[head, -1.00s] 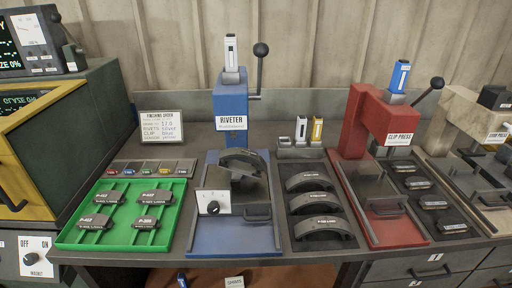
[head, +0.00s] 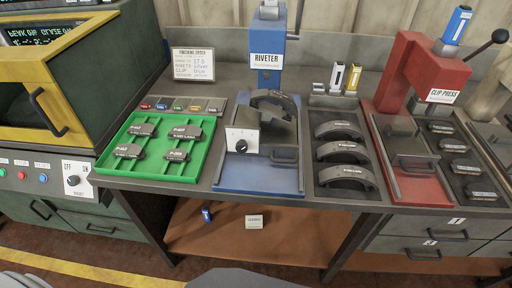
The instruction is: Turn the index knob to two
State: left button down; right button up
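The index knob appears as a black round knob (head: 241,146) on a white dial plate (head: 236,137) at the front left of the blue riveter (head: 262,182). The plate's marks are too small to read, and I cannot tell which number the knob points to. A dark curved brake shoe (head: 275,99) sits on the riveter's fixture behind the plate. Neither of my grippers is in view.
A green tray (head: 192,166) with several dark pads is left of the riveter. A rack (head: 318,180) of curved shoes and the red clip press (head: 405,75) are to its right. A yellow-framed machine (head: 50,62) stands at far left. The space before the bench is clear.

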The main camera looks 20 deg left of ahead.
aim_at(242, 146)
jog(key=u, duration=0.85)
jog(key=k, duration=0.9)
jog(key=z, duration=1.15)
jog(key=i, duration=0.5)
